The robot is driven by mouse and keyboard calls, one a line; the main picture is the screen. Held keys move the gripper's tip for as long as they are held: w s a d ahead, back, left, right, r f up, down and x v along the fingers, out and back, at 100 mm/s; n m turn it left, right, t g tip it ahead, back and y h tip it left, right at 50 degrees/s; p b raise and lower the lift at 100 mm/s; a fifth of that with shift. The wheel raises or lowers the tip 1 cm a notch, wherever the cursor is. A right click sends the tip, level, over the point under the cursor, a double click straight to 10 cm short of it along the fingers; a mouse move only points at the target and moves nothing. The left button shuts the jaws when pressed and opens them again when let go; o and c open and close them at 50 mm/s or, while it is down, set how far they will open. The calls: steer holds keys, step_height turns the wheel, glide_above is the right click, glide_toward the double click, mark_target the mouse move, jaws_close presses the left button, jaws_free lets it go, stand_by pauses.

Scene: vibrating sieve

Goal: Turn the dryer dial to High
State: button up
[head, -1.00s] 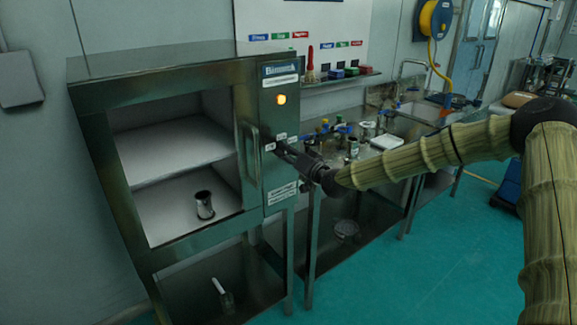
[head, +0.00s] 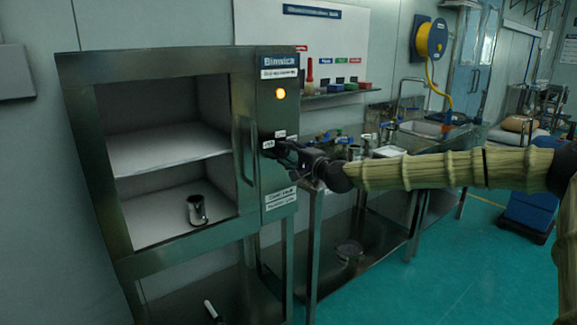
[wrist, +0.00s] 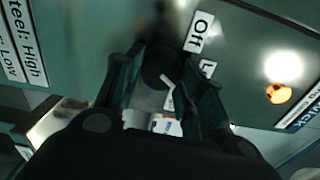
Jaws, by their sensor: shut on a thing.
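The dryer (head: 75,160) is a steel cabinet with a window front and a control panel (head: 277,118) on its right side. My gripper (head: 276,150) is at that panel, where its fingers hide the dial in the head view. In the wrist view, the dark round dial (wrist: 160,66) sits between the two fingers of my gripper (wrist: 165,85), which are shut on it. A light pointer mark shows on the dial's lower right. An "Off" label (wrist: 199,32) is beside it, and a second label (wrist: 208,68) is partly hidden by a finger.
An amber lamp (head: 280,94) glows on the panel. A vertical door handle (head: 249,148) is just left of my gripper. A metal cup (head: 196,212) stands inside the dryer. A steel bench with bottles and a sink (head: 413,128) is at the right.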

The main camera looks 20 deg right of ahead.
steer(key=m+b, duration=0.3)
steer(key=shift+d+f, duration=0.15)
steer(key=shift+f, duration=0.1)
steer(key=shift+r+m+b, duration=0.1)
steer(key=shift+m+b, duration=0.95)
steer(key=shift+m, duration=0.05)
steer(key=shift+r, duration=0.1)
steer(key=o, duration=1)
steer(key=v, duration=1.2)
